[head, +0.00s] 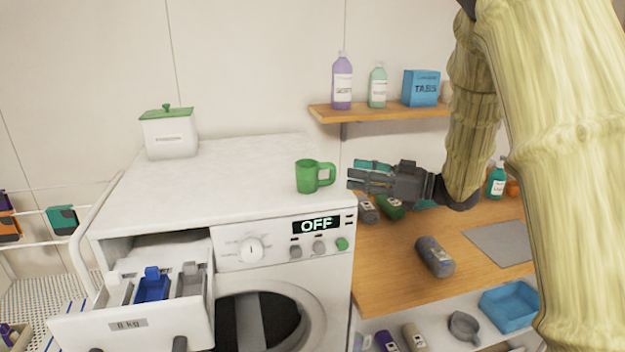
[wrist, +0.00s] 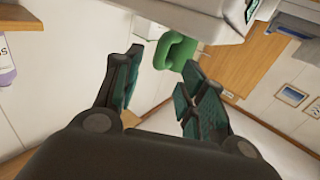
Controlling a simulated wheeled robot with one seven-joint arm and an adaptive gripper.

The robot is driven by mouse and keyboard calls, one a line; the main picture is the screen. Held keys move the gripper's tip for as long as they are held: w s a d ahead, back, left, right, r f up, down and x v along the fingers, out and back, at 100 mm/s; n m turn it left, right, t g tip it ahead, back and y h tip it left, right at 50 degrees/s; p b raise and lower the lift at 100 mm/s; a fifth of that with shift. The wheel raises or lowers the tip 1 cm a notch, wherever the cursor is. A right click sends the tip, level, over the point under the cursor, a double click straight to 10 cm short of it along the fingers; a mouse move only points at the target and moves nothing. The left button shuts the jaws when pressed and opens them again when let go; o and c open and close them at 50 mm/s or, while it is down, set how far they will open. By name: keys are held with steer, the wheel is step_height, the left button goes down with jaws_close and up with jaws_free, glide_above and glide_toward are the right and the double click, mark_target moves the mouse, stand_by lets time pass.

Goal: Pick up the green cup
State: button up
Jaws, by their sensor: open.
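The green cup (head: 306,176) stands upright on the front right corner of the white washing machine top (head: 235,190), with its handle toward the right. My gripper (head: 352,177) is just right of the cup, level with it, pointing left toward the handle. A small gap shows between the fingertips and the handle in the head view. In the wrist view the green cup (wrist: 176,50) shows ahead, beyond and between the fingertips, nearer the right finger. My gripper (wrist: 160,75) is open with nothing between its fingers.
A white canister with a green lid (head: 168,133) stands at the back left of the machine top. The detergent drawer (head: 130,325) is pulled out. Bottles and a blue box (head: 421,88) sit on the wall shelf (head: 380,113). A dark bottle (head: 435,257) lies on the wooden counter (head: 400,290).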

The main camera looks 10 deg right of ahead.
mark_target(316, 176)
steer(key=shift+p+x, duration=1.35)
steer(key=shift+x, duration=1.15)
steer(key=shift+f, duration=0.1)
jaws_close()
